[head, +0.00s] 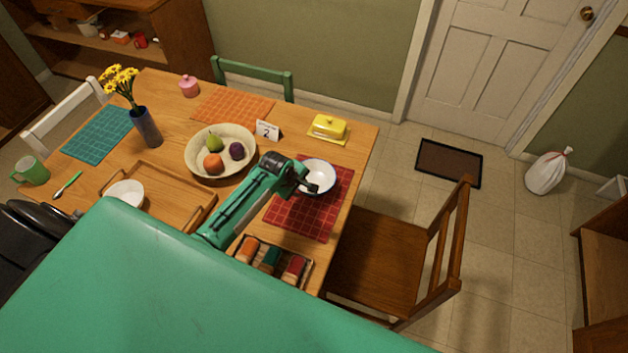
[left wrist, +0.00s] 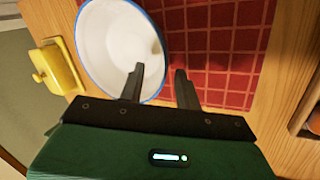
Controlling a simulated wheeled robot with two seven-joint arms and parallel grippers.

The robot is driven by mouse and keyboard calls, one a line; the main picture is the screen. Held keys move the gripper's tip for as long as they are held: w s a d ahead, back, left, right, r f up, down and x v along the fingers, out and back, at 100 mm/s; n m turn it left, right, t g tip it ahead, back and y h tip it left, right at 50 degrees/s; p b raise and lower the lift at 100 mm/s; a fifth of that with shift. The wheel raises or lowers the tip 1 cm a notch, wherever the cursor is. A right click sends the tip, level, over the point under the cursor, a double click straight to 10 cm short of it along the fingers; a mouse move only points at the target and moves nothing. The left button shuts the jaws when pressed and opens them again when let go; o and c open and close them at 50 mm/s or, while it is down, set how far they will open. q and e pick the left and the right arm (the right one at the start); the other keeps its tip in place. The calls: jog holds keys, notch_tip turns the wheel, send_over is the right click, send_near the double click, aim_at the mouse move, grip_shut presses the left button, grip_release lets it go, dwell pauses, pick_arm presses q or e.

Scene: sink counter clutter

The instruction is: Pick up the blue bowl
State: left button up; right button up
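The bowl with a blue rim and white inside (head: 321,174) stands on the red checked placemat (head: 316,218) near the table's right edge. In the left wrist view the bowl (left wrist: 108,45) fills the upper left and looks empty. My left gripper (head: 309,186) is at the bowl's near left side. Its fingers (left wrist: 160,80) are apart: one overlaps the bowl's inside, the other lies outside the rim over the placemat. The rim passes between them in the picture; I cannot tell whether they touch it. My right gripper is not in view.
A large fruit bowl (head: 193,160) and a number card (head: 267,131) are left of the bowl. A yellow butter dish (head: 328,127) is behind it. A box of jars (head: 250,277) is at the near edge. A wooden chair (head: 385,262) stands to the right.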

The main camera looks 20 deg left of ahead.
aim_at(314, 181)
pick_arm(q)
jog(key=shift+p+x, duration=0.3)
jog(key=shift+x, duration=1.5)
jog(key=shift+s, duration=0.1)
jog(key=shift+s, duration=0.1)
grip_shut()
